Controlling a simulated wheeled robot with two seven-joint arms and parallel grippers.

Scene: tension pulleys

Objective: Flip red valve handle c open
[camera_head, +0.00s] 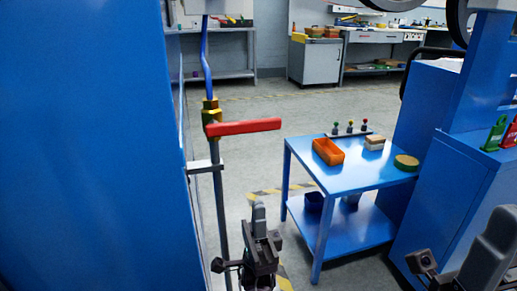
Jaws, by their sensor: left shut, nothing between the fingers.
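The red valve handle (245,127) sticks out level to the right from a brass valve (211,112). The valve sits on a vertical grey pipe (220,200), with a blue hose (206,55) rising from its top. No letter shows on the handle. My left gripper (259,212) is upright, shut and empty, below the handle and right of the pipe, apart from both in the picture. My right gripper (422,262) shows only in part at the lower right; its jaw state is unclear.
A big blue panel (90,150) fills the left side, close to the pipe. A blue table (345,185) at right holds an orange bin (328,151) and small parts. A blue machine (440,180) stands farther right. Open floor (290,110) lies behind the handle.

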